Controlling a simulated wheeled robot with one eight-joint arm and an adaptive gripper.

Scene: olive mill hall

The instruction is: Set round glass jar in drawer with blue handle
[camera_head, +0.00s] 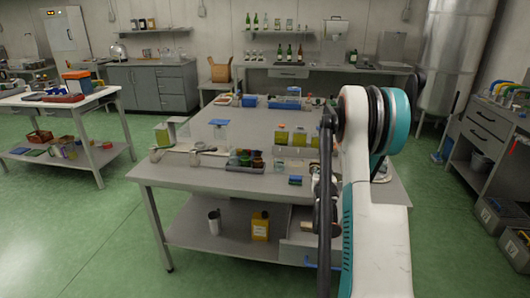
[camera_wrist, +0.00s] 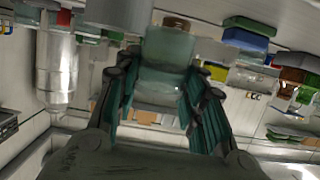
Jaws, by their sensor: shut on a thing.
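In the wrist view, my gripper (camera_wrist: 166,84) has its two teal-padded fingers shut on a round glass jar (camera_wrist: 168,50). The jar is pale, greenish and see-through, with a brown top. It appears lifted, with other things out of focus behind it. In the head view my arm hides the gripper and jar. A grey drawer (camera_head: 299,245) hangs under the right part of the near table, with a blue handle (camera_head: 310,264) low on its front. My arm covers its right side, and I cannot tell how far open it is.
The near table (camera_head: 165,172) carries a grey tray (camera_head: 245,169), yellow-filled jars (camera_head: 299,138), a blue-lidded container (camera_head: 219,130) and several small things. A yellow canister (camera_head: 260,226) and a metal cup (camera_head: 214,222) stand on its lower shelf. Green floor (camera_head: 110,240) is clear at left.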

